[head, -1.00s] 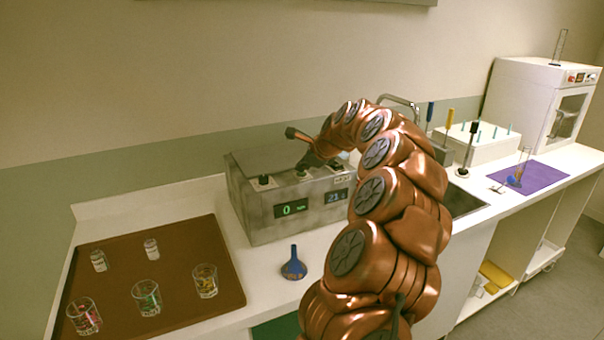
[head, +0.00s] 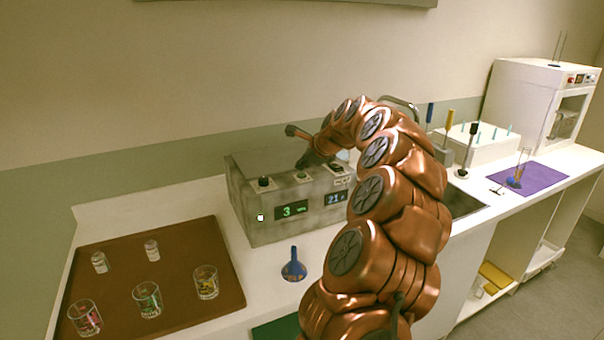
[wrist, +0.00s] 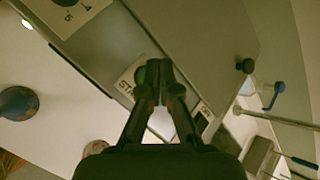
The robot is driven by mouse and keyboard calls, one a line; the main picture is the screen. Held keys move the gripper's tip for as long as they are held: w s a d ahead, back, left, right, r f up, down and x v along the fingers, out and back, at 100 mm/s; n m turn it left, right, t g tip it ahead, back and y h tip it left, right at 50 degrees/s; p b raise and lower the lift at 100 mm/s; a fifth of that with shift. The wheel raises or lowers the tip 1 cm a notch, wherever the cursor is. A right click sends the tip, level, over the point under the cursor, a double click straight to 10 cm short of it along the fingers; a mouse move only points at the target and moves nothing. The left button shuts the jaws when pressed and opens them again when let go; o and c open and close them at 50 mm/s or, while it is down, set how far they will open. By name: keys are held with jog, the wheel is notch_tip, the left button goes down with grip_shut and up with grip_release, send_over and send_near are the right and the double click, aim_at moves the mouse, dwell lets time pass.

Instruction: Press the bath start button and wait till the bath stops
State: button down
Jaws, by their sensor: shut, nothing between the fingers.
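The bath is a grey metal box (head: 262,225) on the counter with two lit displays. The left display (head: 291,210) reads 3 in green and the right display (head: 335,198) reads about 21. A small pale-green lamp (head: 260,218) glows left of the left display. A green start button (head: 302,176) is on the sloped top panel. In the wrist view, the button (wrist: 142,76) sits on a white plate marked START, partly hidden by my fingers. My gripper (wrist: 160,66) is shut and empty, its tips beside the button; contact cannot be told.
A black knob (head: 264,182) is left of the button. A brown tray (head: 190,240) holds several glasses and small jars at left. A sink and tap lie behind my arm; a purple mat (head: 538,176) is farther right.

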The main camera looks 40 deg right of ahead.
aim_at(300, 176)
jog(key=shift+r, duration=0.1)
jog(key=shift+r+p, duration=1.15)
jog(key=shift+r, duration=1.3)
jog(key=shift+w+a, duration=0.1)
jog(key=shift+a, duration=0.3)
jog(key=a+n+g+y, duration=0.1)
jog(key=a+n+y, duration=0.2)
jog(key=a+n, duration=0.85)
jog(key=s+a+f+n+g, duration=0.15)
jog(key=s+a, duration=0.25)
jog(key=a, duration=0.7)
jog(key=s+a+n+g, duration=0.2)
jog(key=s+a, duration=0.1)
jog(key=a, duration=0.8)
jog(key=s+a+f+n+g, duration=0.2)
jog(key=s+a+f+n, duration=0.15)
jog(key=s, duration=0.35)
jog(key=s+a+f+n+g, duration=0.2)
jog(key=s+a+n, duration=0.25)
jog(key=s, duration=0.35)
jog(key=s+f+n+g+h, duration=0.1)
jog(key=s+f+n, duration=0.1)
jog(key=s, duration=0.6)
jog(key=s+a+f+n+g, duration=0.1)
jog(key=s+f+n, duration=0.2)
jog(key=s, duration=0.5)
jog(key=shift+s+a+f+n+h, duration=0.2)
jog(key=shift+f+n+h, duration=0.1)
jog(key=shift+h, duration=0.1)
